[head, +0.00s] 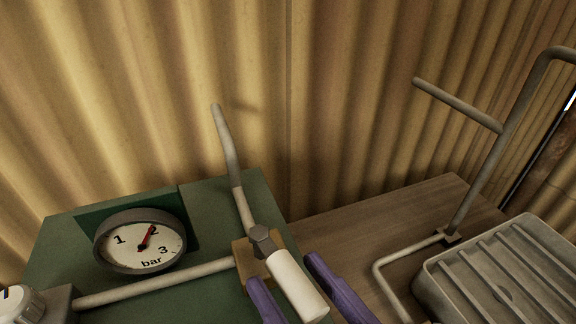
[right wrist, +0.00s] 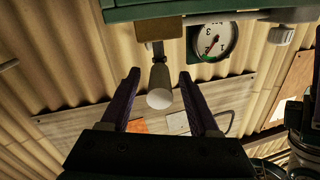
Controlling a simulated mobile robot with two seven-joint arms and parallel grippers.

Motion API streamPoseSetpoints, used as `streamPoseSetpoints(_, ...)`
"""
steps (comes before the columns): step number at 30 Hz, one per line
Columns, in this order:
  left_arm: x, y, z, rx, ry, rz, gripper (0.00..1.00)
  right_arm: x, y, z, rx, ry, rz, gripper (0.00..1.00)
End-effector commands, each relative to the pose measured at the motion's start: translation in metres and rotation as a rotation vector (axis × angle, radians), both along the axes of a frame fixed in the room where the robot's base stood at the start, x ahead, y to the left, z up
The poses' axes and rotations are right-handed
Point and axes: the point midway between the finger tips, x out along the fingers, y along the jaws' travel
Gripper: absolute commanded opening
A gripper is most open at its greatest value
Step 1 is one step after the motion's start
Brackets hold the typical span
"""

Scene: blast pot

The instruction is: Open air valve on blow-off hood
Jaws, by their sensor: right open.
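The air valve has a white handle (head: 297,285) on a grey hex nut (head: 263,241), set on a tan block (head: 243,255) on the green hood (head: 215,215). The handle slants down and right in the head view. My right gripper (head: 284,272) is open, its purple fingers on either side of the handle. In the right wrist view the handle's round end (right wrist: 160,97) sits between the two fingers, with gaps on both sides. The fingers do not appear closed on it. My left gripper is out of view.
A pressure gauge (head: 142,241) stands left of the valve, its red needle near 2. A pipe (head: 160,284) runs to the valve from a white knob (head: 20,305). A bent pipe rises behind. A ribbed grey box (head: 510,275) and bent rod (head: 487,175) are at right.

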Motion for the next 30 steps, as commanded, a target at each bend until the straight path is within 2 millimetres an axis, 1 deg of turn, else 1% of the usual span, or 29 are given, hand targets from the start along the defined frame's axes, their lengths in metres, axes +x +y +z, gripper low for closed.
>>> streamPoseSetpoints(1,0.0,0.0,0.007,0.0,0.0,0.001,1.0,-0.01,-0.007,0.003,-0.002,0.005,0.0,0.62)
streamPoseSetpoints(3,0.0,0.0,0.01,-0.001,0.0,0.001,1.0,-0.022,-0.015,0.002,-0.002,0.003,0.0,0.62)
streamPoseSetpoints(6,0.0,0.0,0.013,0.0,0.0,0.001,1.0,-0.036,-0.025,0.002,-0.001,0.002,0.0,0.62)
streamPoseSetpoints(10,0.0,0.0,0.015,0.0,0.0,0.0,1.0,-0.048,-0.033,0.001,-0.001,-0.001,0.0,0.62)
streamPoseSetpoints(14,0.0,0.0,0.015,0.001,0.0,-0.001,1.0,-0.051,-0.036,0.001,0.0,-0.002,0.0,0.62)
streamPoseSetpoints(30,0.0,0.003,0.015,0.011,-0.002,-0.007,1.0,-0.051,-0.036,0.001,0.001,-0.002,0.0,0.62)
